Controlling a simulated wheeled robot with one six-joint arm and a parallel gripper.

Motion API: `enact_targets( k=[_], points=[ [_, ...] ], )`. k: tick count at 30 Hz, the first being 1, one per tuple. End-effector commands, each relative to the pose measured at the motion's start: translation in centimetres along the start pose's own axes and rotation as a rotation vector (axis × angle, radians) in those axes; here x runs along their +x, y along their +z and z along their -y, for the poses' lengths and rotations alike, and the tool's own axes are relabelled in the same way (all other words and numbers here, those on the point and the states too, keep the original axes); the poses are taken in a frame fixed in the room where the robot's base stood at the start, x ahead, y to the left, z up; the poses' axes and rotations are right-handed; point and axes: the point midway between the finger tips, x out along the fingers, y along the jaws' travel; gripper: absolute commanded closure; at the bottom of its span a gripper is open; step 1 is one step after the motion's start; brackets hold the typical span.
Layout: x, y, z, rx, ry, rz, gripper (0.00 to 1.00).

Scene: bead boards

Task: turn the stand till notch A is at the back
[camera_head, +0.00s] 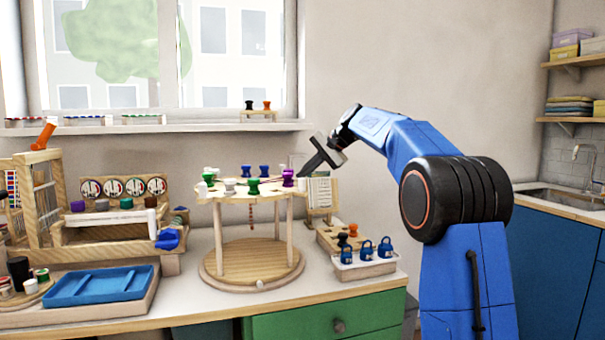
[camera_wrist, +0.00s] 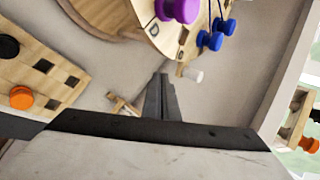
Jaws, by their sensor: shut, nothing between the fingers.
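The stand is a round wooden turntable with a top disc (camera_head: 237,197) on posts above a wide round base (camera_head: 253,262). Green, blue, white and purple spools sit around the disc's rim. In the wrist view, part of the disc (camera_wrist: 147,12) shows at the top, with a purple spool (camera_wrist: 178,9) and blue spools (camera_wrist: 209,40). Small dark marks sit near its edge, but I cannot read notch A for sure. My gripper (camera_head: 307,168) is shut and empty, just right of and above the disc's back right rim. Its fingers (camera_wrist: 164,82) point toward the rim, apparently without touching.
A small board (camera_head: 319,193) stands close right of the disc. A tray with blue padlock-like pieces (camera_head: 365,268) and a holed block (camera_head: 335,240) lie at the right. A blue tray (camera_head: 100,286) and wooden rack (camera_head: 40,200) stand left. The windowsill (camera_head: 160,128) is behind.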

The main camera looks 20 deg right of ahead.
Motion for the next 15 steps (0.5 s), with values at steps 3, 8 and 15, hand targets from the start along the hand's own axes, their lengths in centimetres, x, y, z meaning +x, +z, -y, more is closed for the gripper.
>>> enact_targets(
  k=[3,8,15],
  points=[
    [-2.8,0.0,0.1,-0.001,-0.003,-0.004,1.0],
    [-5.8,0.0,0.1,0.0,-0.002,-0.002,1.0],
    [-9.0,0.0,0.1,0.0,-0.001,-0.001,1.0]
  ],
)
